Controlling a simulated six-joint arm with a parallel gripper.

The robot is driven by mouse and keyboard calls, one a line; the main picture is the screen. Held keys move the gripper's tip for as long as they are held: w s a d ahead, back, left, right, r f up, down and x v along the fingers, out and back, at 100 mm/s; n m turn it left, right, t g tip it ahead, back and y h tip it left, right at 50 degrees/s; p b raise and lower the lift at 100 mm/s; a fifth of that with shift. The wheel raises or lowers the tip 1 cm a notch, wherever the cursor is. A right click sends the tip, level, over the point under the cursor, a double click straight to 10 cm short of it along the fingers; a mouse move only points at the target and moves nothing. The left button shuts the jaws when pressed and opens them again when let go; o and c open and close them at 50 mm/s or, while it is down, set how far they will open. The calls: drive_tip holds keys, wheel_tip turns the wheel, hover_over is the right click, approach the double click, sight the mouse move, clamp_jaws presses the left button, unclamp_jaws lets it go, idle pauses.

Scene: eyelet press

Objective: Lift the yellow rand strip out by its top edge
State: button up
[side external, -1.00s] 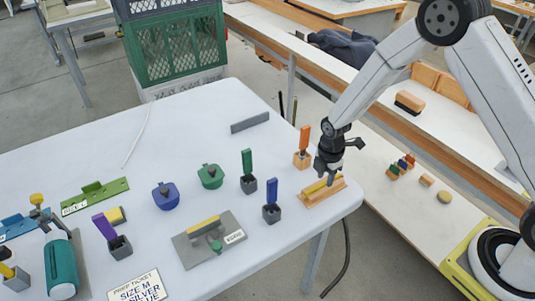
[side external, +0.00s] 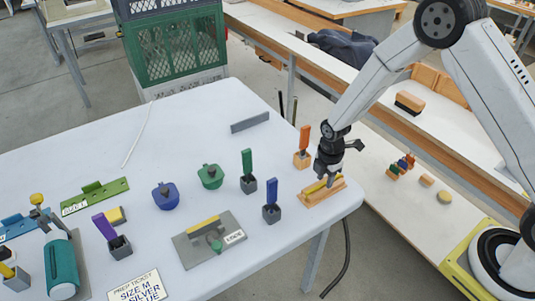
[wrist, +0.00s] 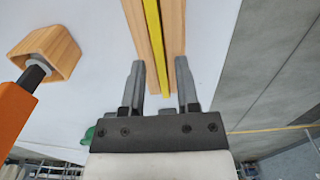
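The yellow rand strip (side external: 312,188) stands on edge in a slot of a light wooden block (side external: 327,195) near the table's right corner. In the wrist view the yellow strip (wrist: 154,35) runs down between the two sides of the wooden block (wrist: 173,30). My gripper (side external: 327,180) is over the block, pointing down. In the wrist view my gripper (wrist: 160,65) is open, one finger on each side of the strip with gaps between. I cannot tell how far the fingertips are above the block.
An orange tool in a wooden holder (side external: 302,161) stands close behind the block; its holder also shows in the wrist view (wrist: 52,55). A blue tool in a grey holder (side external: 271,213) stands to the left. A grey plate (side external: 185,250) lies further left. The table edge is close on the right.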

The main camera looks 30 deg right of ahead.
sight(324, 183)
drive_tip(key=shift+f, duration=0.35)
idle(0.6)
clamp_jaws()
drive_tip(key=shift+r, duration=0.2)
idle(0.4)
drive_tip(key=shift+r, duration=0.35)
drive_tip(key=shift+r, duration=0.35)
drive_tip(key=shift+r, duration=0.35)
drive_tip(key=shift+r, duration=0.35)
drive_tip(key=shift+r, duration=0.7)
